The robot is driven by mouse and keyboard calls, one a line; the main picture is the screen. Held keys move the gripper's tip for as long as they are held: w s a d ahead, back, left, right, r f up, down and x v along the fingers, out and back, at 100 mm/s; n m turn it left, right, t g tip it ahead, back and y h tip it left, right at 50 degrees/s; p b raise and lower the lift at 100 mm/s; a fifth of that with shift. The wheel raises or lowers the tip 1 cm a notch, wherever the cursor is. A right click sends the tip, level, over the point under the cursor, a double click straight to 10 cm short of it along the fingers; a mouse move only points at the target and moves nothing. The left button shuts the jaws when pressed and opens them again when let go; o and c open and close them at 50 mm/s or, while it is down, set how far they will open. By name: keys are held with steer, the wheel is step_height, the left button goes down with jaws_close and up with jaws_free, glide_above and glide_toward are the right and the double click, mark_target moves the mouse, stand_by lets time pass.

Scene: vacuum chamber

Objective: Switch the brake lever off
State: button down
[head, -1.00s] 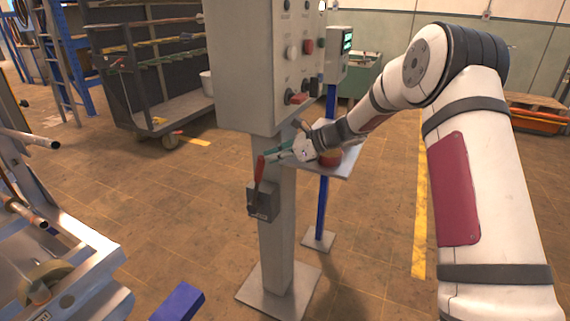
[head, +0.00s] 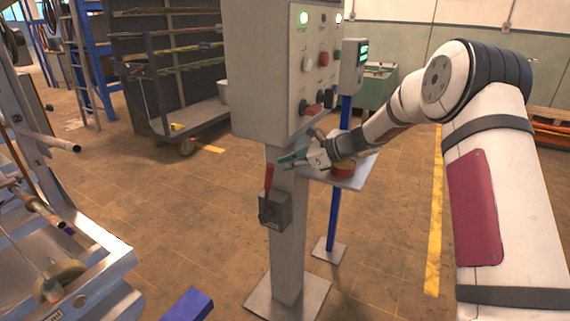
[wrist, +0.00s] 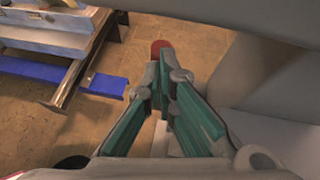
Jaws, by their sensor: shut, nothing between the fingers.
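The brake lever (head: 268,179) has a red handle standing nearly upright on a grey switch box (head: 274,211), fixed to the grey post under the control cabinet. My gripper (head: 281,162) has green fingers and is just right of the handle's top in the head view, with nothing held. In the wrist view, the fingers of my gripper (wrist: 160,68) converge and look shut. The red tip of the lever (wrist: 161,47) shows just beyond the fingertips, and the rest of the handle is hidden. I cannot tell whether they touch.
The grey control cabinet (head: 268,75) with buttons hangs above my gripper. A small shelf (head: 347,181) with a red and yellow round button is below my wrist. A metal frame (head: 75,245) stands at left, with a blue beam (head: 187,305) low in front. Floor between is clear.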

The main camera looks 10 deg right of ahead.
steer(key=w+r+p+v, duration=0.1)
steer(key=r+v, duration=0.1)
steer(key=v, duration=0.9)
steer(key=shift+s+a, duration=0.15)
steer(key=shift+a, duration=0.05)
steer(key=shift+r, duration=0.2)
